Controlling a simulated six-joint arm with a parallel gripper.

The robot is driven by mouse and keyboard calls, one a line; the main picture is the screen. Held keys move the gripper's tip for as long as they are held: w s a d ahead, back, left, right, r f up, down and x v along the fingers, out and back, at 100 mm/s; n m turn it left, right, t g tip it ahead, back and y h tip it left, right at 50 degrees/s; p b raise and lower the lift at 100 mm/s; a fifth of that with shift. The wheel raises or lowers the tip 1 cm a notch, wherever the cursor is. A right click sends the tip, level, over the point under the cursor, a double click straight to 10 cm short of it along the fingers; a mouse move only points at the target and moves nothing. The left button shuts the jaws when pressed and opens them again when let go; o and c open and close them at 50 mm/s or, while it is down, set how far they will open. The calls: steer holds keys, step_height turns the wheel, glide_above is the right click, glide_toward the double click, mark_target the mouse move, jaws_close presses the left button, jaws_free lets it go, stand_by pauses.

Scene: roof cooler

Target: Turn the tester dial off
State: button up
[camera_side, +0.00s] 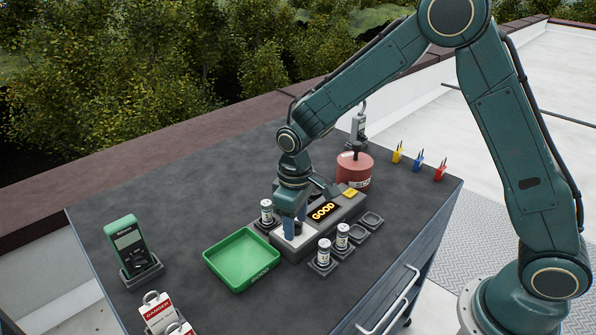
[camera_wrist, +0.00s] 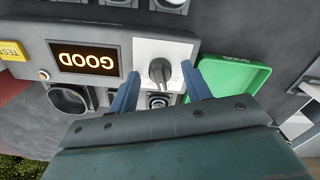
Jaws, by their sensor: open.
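The tester (camera_side: 325,215) is a grey box on the dark bench top, with a lit display (camera_side: 323,211) reading GOOD. In the wrist view its dial (camera_wrist: 160,71) is a dark grey knob on a white plate (camera_wrist: 178,50). The knob's bar points roughly along the picture's vertical; its exact setting is too small to read. My gripper (camera_wrist: 160,80) is open, with its blue fingers on either side of the dial and apart from it. In the side view my gripper (camera_side: 295,229) points down over the tester's white plate and hides the dial.
An empty green tray (camera_side: 240,262) lies beside the tester. Small canisters stand in holders around it (camera_side: 324,254). A yellow button (camera_side: 350,192) and a red drum (camera_side: 354,170) are at its far end. A green meter (camera_side: 131,246) and danger tags (camera_side: 158,312) stand at left.

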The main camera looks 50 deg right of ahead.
steer(key=shift+f, duration=0.1)
steer(key=c, duration=1)
steer(key=shift+n, duration=0.3)
steer(key=n, duration=0.3)
steer(key=shift+n, duration=2)
steer(key=o, duration=1)
